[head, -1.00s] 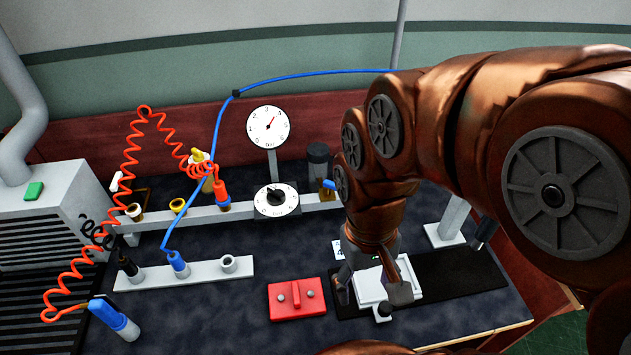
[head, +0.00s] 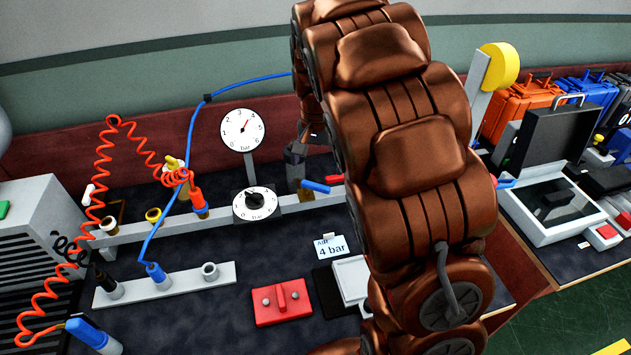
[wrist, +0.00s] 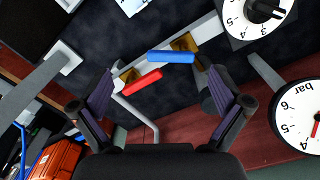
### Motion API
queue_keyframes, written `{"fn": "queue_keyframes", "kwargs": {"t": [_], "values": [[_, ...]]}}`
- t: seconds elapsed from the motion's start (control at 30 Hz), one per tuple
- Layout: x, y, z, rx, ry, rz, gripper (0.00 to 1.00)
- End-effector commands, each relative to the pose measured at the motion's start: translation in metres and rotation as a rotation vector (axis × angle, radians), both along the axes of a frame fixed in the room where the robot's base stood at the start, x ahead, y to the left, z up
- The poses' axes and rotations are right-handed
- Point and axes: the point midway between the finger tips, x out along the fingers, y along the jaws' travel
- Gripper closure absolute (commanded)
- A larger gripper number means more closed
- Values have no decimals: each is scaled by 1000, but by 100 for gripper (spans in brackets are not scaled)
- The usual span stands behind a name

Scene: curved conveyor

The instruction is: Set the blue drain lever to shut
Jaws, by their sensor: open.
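The blue drain lever (head: 315,186) sits at a brass fitting on the grey rail, right of the round dial. It also shows in the wrist view (wrist: 171,57), sticking out sideways from its brass fitting (wrist: 186,43). A red lever (wrist: 141,82) is beside it on the same rail, at a second brass fitting. My gripper (wrist: 162,88) is open and empty in the wrist view. Its two fingers are spread wide, with the levers showing between and beyond them. I see no contact with either lever. In the head view my arm hides most of the gripper.
A pressure gauge (head: 242,129) stands behind the dial (head: 255,204). A red block (head: 283,302) and a card reading 4 bar (head: 330,247) lie in front. An orange coiled hose (head: 101,170) hangs at left. Cases (head: 520,105) stand at right.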

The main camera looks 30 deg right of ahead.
Motion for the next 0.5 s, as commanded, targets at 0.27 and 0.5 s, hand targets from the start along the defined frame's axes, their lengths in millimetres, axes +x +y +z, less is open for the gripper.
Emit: {"fn": "queue_keyframes", "kwargs": {"t": [0.27, 0.5], "values": [[34, -13, -16, 4, -16, -64, 0], [36, -13, -35, 5, -16, -68, 0]]}}
